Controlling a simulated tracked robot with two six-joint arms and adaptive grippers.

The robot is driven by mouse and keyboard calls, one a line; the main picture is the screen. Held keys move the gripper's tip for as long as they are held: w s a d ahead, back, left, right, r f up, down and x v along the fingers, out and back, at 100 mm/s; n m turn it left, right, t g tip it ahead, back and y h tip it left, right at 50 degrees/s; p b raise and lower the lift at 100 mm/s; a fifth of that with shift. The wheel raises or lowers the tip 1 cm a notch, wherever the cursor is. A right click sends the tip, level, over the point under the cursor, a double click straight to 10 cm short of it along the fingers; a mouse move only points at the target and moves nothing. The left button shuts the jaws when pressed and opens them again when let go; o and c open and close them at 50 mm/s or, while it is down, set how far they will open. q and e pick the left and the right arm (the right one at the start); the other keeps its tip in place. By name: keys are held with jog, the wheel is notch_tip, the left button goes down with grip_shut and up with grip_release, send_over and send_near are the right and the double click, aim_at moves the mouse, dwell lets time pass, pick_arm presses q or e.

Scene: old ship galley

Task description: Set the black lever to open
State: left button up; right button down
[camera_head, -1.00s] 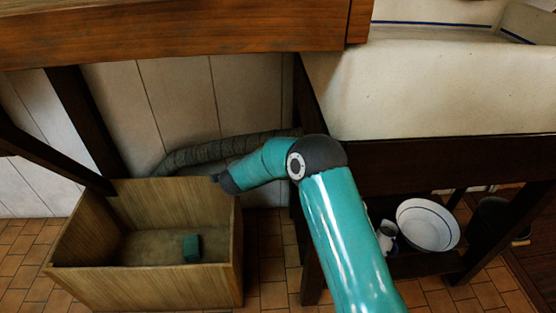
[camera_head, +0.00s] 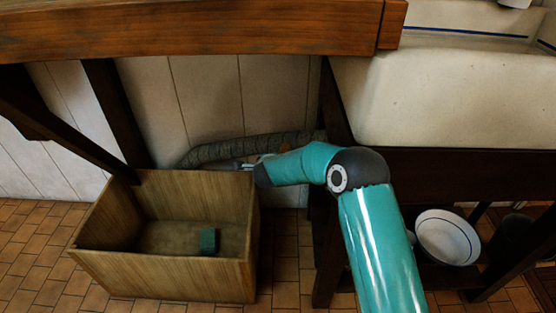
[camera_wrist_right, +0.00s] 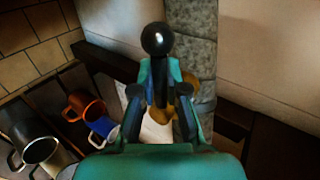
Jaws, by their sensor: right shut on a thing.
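The black lever (camera_wrist_right: 156,40) has a round ball knob and stands out toward the camera in the right wrist view. Its shaft runs down between the fingers of my right gripper (camera_wrist_right: 160,80), which is shut on it below the knob. Brass-coloured metal (camera_wrist_right: 187,84) shows behind the fingers, against a grey wrapped pipe (camera_wrist_right: 192,35). In the head view my right gripper (camera_head: 238,165) is small and partly hidden at the pipe, behind the wooden crate's rim. The lever cannot be made out there. My left gripper is not in view.
The open wooden crate (camera_head: 165,272) stands on the tiles with a small green block (camera_head: 208,241) inside. A white sink (camera_head: 450,100) and a wooden counter edge (camera_head: 190,35) overhang. A white bowl (camera_head: 447,238) sits on a low shelf.

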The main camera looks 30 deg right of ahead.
jog(key=c, duration=1.2)
grip_release()
jog(key=shift+s+f, duration=0.25)
jog(key=shift+f, duration=0.05)
jog(key=shift+r, duration=0.1)
jog(key=shift+r, duration=0.1)
jog(key=v, duration=1.1)
jog(key=shift+s+a+r, duration=0.1)
jog(key=shift+s+a, duration=0.15)
jog(key=shift+s, duration=0.05)
